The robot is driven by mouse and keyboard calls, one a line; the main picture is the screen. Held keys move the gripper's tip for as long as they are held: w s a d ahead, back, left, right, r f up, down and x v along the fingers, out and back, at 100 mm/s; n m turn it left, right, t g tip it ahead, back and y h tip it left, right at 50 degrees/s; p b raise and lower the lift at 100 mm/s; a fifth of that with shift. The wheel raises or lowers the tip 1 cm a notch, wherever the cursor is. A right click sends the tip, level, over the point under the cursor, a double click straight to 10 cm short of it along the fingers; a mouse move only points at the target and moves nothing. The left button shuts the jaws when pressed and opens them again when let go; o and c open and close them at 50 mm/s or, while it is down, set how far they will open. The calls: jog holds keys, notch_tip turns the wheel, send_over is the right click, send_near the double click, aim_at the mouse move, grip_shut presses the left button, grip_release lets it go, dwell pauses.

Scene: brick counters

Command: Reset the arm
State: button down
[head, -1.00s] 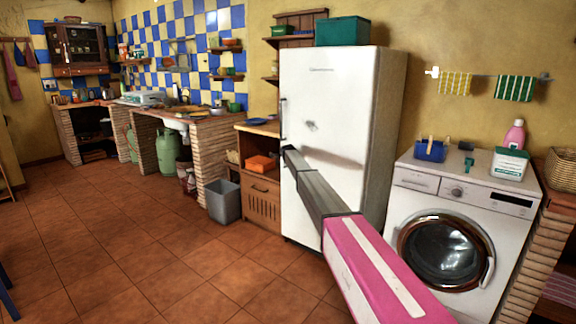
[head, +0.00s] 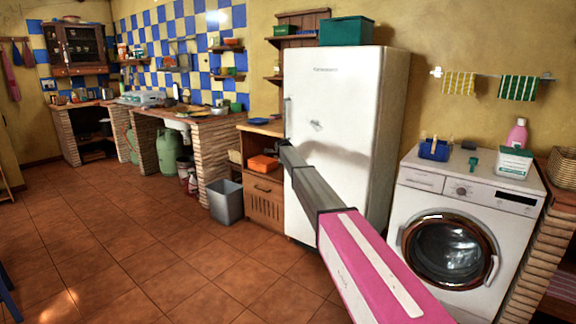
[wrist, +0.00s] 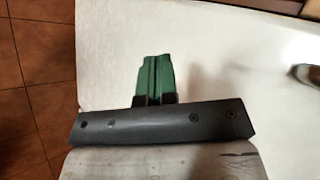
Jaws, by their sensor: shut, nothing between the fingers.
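My gripper shows in the wrist view (wrist: 154,78) as two green fingers pressed together, with nothing between them. In the head view, my pink and grey arm reaches forward from the lower right, and its far end overlaps the left edge of the white fridge (head: 345,110). The fingers cannot be made out there. The fridge door looks shut. A pale surface, likely the fridge, fills much of the wrist view behind the fingers. I cannot tell whether the fingers touch it.
A washing machine (head: 450,245) stands right of the fridge, with bottles and small items on top. A wooden cabinet (head: 263,205) and a grey bin (head: 226,202) stand left of the fridge. The tiled floor (head: 130,250) at left is open.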

jog(key=s+d+f+n+g, duration=0.25)
jog(key=s+d+f, duration=0.3)
jog(key=s, duration=0.85)
jog(key=s+d+f+n+g, duration=0.1)
jog(key=s+d+f+n, duration=0.4)
jog(key=s, duration=0.8)
jog(key=s+d+f+n+g, duration=0.15)
jog(key=s+d+f, duration=0.4)
jog(key=s, duration=0.85)
jog(key=s+d+f+n+g, duration=0.1)
jog(key=s+d+n, duration=0.2)
jog(key=s, duration=0.8)
jog(key=s+d+f+n+g, duration=0.1)
jog(key=s+d+n, duration=0.2)
jog(key=s, duration=0.8)
jog(key=s+d+n+g, duration=0.2)
jog(key=s+d+n, duration=0.1)
jog(key=s, duration=0.8)
jog(key=shift+f, duration=0.4)
